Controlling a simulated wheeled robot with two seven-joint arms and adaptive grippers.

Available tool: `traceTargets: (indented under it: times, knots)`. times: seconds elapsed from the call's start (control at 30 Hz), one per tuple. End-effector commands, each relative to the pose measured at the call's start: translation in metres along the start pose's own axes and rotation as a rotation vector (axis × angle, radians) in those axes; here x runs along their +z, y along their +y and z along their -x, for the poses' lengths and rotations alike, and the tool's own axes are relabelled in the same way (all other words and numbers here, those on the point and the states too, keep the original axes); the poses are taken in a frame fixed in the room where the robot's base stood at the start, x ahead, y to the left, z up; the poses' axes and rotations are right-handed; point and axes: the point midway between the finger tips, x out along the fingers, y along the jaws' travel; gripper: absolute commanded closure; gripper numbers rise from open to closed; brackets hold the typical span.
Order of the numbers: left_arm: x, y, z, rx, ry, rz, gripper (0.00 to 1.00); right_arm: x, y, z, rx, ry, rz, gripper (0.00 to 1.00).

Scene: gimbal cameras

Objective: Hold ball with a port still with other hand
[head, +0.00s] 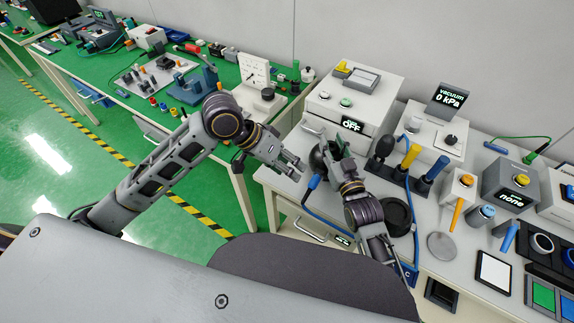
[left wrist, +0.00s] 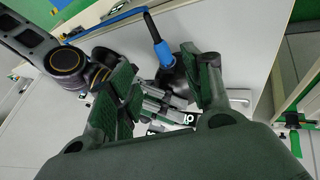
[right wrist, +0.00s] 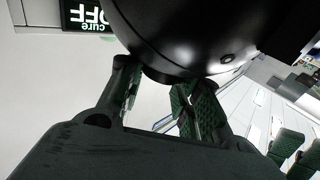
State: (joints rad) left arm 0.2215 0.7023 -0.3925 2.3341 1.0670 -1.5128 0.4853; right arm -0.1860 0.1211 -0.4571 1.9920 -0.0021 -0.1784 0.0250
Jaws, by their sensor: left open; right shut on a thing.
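A round black ball (head: 318,157) is held above the bench by my right gripper (head: 338,160), which is shut on it. In the right wrist view the ball (right wrist: 185,35) fills the top, with a small round port (right wrist: 227,58) on its side. A blue plug with a black stem (left wrist: 163,52) shows against the ball in the left wrist view. My left gripper (head: 294,167) is open and close to the ball's left side. In the left wrist view the ball (left wrist: 176,76) appears between its spread fingers; I cannot tell whether they touch it.
A white box (head: 350,104) with an OFF display stands behind the ball. A holder with black, yellow and blue handles (head: 405,168) stands to the right. A blue cable (head: 325,218) hangs below the ball. A black round dish (head: 396,214) lies near the right arm.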

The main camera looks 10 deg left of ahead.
Motion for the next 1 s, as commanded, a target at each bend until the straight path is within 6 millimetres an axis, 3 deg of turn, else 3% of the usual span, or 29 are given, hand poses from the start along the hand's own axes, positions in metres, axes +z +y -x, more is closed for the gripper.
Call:
traceTargets:
  times: [0.03,0.3,0.73,1.0]
  knots:
    - [0.001,0.0,-0.001,0.001,-0.001,0.027,0.5,0.02,-0.003,0.003,-0.004,-0.041,-0.003,1.0]
    - [0.001,0.0,-0.001,0.0,-0.001,0.116,0.5,0.02,-0.003,0.003,-0.004,-0.041,-0.003,1.0]
    - [0.001,0.0,-0.002,0.001,-0.001,0.12,0.5,0.02,-0.003,0.003,-0.004,-0.041,-0.003,1.0]
    - [0.0,0.0,-0.015,0.002,-0.001,0.12,0.5,0.02,-0.003,0.003,-0.004,-0.041,-0.003,1.0]
